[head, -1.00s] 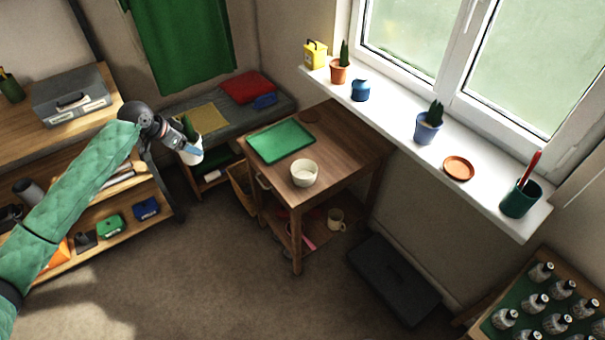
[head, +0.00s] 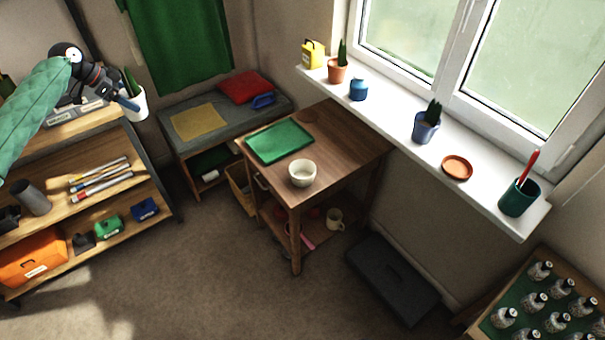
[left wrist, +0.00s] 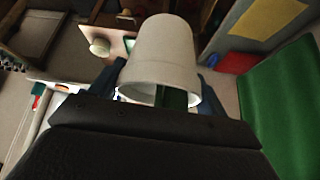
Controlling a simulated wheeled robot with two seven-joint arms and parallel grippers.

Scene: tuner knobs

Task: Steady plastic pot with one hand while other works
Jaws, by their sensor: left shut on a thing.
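The pot is off any surface and looks roughly upright in the head view. My right gripper is in neither view.
A wooden trolley (head: 345,150) carries a green tray (head: 279,141) and a cream bowl (head: 302,172). The windowsill holds potted cacti, an empty terracotta saucer (head: 457,167) and a green cup (head: 518,197). A grey bench (head: 165,128) stands behind.

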